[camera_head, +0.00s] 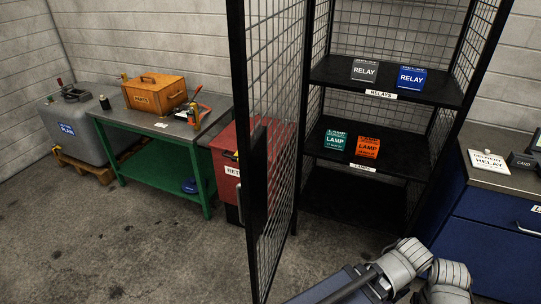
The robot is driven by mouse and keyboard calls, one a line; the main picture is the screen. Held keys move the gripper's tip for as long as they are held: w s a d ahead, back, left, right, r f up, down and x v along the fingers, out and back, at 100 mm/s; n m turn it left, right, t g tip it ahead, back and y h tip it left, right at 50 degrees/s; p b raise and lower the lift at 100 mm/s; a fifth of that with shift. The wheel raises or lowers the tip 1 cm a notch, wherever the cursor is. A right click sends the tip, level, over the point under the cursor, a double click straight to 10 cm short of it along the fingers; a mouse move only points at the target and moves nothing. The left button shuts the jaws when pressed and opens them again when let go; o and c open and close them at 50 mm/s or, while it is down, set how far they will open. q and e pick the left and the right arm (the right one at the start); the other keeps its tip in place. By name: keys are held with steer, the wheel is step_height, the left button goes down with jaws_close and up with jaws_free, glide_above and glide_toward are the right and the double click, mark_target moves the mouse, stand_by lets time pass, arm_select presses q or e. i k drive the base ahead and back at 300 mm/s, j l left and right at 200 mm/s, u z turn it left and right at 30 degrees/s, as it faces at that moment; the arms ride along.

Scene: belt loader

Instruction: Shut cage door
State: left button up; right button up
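The cage door (276,110) is a black frame with wire mesh. It stands open, swung out from the left side of the cage towards me, and I see it at a steep angle. A dark handle-like part (258,155) shows near its free edge. The cage (330,205) has a black frame, mesh walls and open shelves. Grey links of one of my arms show at the bottom right, in front of the cage. No fingertips of either gripper are in view.
The shelves hold grey (364,70) and blue (411,78) relay boxes, and green (335,139) and orange (367,145) lamp boxes. A red bin (228,165) stands behind the door. A green workbench (160,126) is left, a blue cabinet (490,235) right. Floor left of the door is clear.

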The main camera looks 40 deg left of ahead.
mark_target(252, 198)
steer(key=k+j, duration=0.1)
steer(key=j, duration=0.4)
steer(key=k+j, duration=0.15)
steer(key=j, duration=0.35)
steer(key=k+j+u, duration=0.1)
steer(key=j, duration=0.4)
steer(key=k+j, duration=0.1)
steer(key=j, duration=0.4)
steer(key=k+j, duration=0.1)
steer(key=j, duration=0.45)
